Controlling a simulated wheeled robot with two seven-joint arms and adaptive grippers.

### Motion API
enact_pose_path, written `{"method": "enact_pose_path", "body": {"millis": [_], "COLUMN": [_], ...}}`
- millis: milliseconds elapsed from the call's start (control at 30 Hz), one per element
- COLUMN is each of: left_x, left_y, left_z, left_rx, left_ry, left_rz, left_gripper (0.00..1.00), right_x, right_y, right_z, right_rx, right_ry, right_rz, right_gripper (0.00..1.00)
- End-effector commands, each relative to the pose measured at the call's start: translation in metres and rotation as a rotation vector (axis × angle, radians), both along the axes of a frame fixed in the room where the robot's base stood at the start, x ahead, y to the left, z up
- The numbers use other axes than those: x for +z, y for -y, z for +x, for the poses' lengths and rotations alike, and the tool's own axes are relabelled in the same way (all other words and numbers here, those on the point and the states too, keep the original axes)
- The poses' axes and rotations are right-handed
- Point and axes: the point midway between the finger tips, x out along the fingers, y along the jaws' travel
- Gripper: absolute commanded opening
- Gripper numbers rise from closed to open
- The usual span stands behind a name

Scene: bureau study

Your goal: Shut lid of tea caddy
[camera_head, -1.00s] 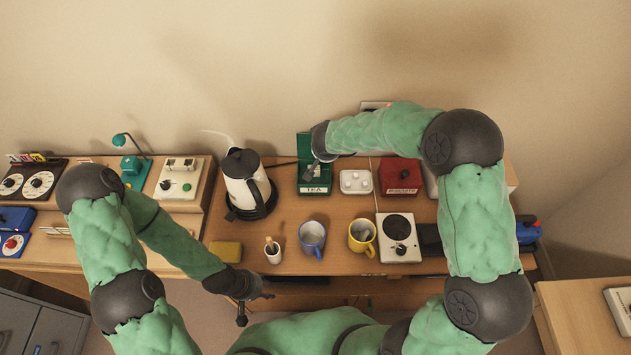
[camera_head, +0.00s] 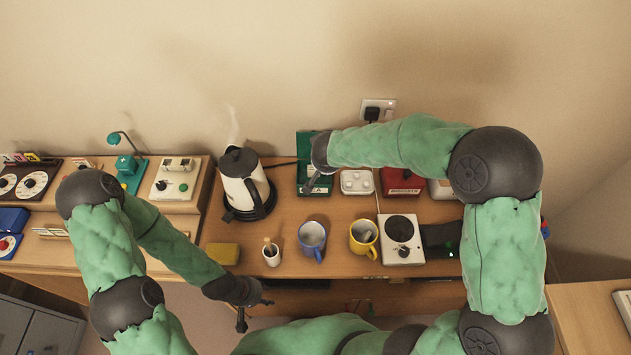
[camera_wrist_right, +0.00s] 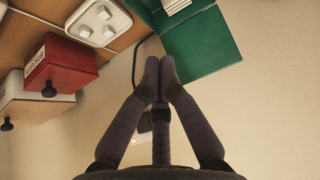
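The green tea caddy (camera_head: 303,186) stands near the back of the desk, its lid (camera_head: 303,143) raised at the back, partly behind my right wrist. In the right wrist view the open lid (camera_wrist_right: 205,48) and part of the caddy (camera_wrist_right: 162,20) show, with something pale inside. My right gripper (camera_head: 312,184) is at the caddy in the head view. In the right wrist view its fingertips (camera_wrist_right: 160,66) are together with nothing between them, close to the lid's edge; contact cannot be told. My left gripper (camera_head: 256,311) is spread open and empty at the desk's front edge.
In front are a blue-handled mug (camera_head: 312,238), a yellow mug (camera_head: 363,236) and a hotplate (camera_head: 401,251). A wall socket (camera_head: 378,110) is behind.

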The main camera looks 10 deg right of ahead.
Motion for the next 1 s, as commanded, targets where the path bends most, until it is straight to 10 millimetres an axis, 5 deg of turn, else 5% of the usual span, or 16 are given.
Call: {"method": "enact_pose_path", "body": {"millis": [567,1000], "left_x": [-0.009,-0.034], "left_y": [0.000,0.000], "left_z": [0.000,0.000], "left_rx": [0.000,0.000], "left_ry": [0.000,0.000], "left_rz": [0.000,0.000], "left_gripper": [0.40,0.40], "right_x": [0.000,-0.002], "right_y": [-0.003,-0.010], "right_z": [-0.013,-0.045], "right_rx": [0.001,0.002], "right_ry": [0.001,0.001], "right_rz": [-0.001,0.000], "right_gripper": [0.00,0.00]}}
